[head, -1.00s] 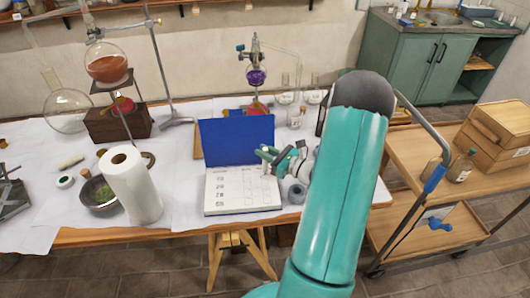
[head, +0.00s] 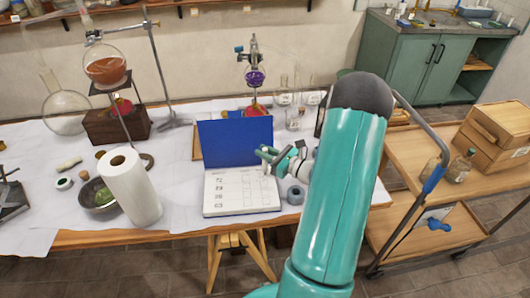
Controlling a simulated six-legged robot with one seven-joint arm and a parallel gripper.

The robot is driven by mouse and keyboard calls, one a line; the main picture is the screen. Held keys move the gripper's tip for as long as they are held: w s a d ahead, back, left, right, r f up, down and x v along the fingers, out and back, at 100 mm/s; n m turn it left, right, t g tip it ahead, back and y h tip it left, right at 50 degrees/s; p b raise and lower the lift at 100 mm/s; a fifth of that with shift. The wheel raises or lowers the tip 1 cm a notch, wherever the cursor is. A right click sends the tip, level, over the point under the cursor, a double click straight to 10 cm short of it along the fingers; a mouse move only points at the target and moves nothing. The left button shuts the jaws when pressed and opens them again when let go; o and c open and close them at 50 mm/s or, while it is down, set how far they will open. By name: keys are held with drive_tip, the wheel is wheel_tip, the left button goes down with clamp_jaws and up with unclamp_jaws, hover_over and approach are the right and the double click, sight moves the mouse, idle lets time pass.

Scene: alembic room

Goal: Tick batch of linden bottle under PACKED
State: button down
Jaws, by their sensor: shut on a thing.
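An open book with a blue cover (head: 236,139) lies on the long table. Its white page (head: 238,190) carries a ruled grid with several rows of small dark marks at the left; the writing is too small to read. My gripper (head: 268,158) is over the upper right part of the page, at the foot of the cover. It is shut on a thin, pale, pen-like thing (head: 267,170) that points down at the page. I cannot tell whether its tip touches the paper. A small glass bottle (head: 460,167) stands on the wooden trolley; its label is not readable.
A paper roll (head: 130,188) and a bowl of green matter (head: 98,196) stand left of the book. A grey ring-like thing (head: 296,195) lies just right of it. Glassware on stands is behind. A wooden box (head: 497,141) sits on the trolley.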

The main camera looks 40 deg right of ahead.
drive_tip(key=shift+r, duration=3)
